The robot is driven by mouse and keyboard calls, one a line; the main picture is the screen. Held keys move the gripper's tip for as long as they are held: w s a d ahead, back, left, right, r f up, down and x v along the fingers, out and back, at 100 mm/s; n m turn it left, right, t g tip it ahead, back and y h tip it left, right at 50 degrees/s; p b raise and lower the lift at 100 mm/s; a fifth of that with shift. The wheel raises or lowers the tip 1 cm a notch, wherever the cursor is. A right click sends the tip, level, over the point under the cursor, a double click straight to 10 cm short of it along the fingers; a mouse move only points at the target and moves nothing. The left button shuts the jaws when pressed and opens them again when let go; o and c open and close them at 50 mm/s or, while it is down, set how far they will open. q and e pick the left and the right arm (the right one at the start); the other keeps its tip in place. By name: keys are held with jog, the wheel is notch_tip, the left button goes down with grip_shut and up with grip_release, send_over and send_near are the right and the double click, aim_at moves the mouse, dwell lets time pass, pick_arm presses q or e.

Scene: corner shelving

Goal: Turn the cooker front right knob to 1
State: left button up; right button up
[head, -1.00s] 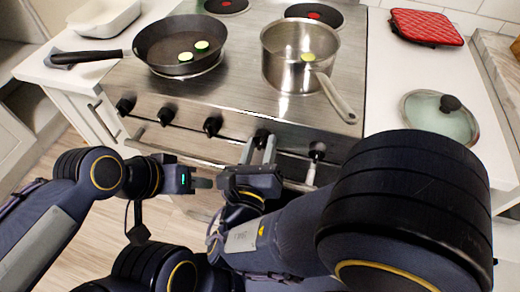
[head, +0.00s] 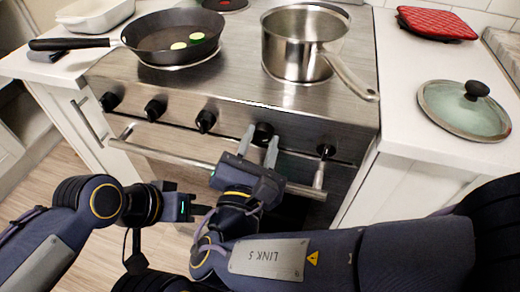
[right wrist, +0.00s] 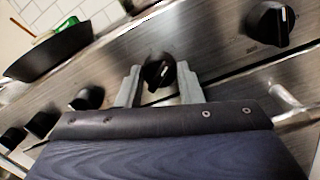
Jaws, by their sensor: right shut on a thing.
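The cooker (head: 230,100) has a row of dark knobs along its front panel. My right gripper (head: 259,146) has its two fingers on either side of the second knob from the right (head: 263,132) and is shut on it. In the right wrist view this knob (right wrist: 157,72) sits between the fingertips. The rightmost knob (head: 326,150) is free, and it also shows at the upper right of the right wrist view (right wrist: 270,23). My left gripper (head: 188,207) is low in front of the cooker, apart from the knobs; its opening is unclear. Knob markings are unreadable.
A bar handle (head: 160,153) runs below the knobs, close to my right gripper. A frying pan (head: 172,37) with vegetable slices and a steel saucepan (head: 303,42) stand on the cooker. A glass lid (head: 463,108) and red mat (head: 437,22) lie on the right counter.

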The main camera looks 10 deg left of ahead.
jog(key=shift+f+m, duration=0.1)
jog(key=shift+m, duration=0.3)
jog(key=o, duration=1)
jog(key=shift+s, duration=0.1)
jog(key=s, duration=0.7)
jog(key=shift+s+f, duration=0.2)
jog(key=shift+s, duration=0.15)
jog(key=shift+s, duration=0.1)
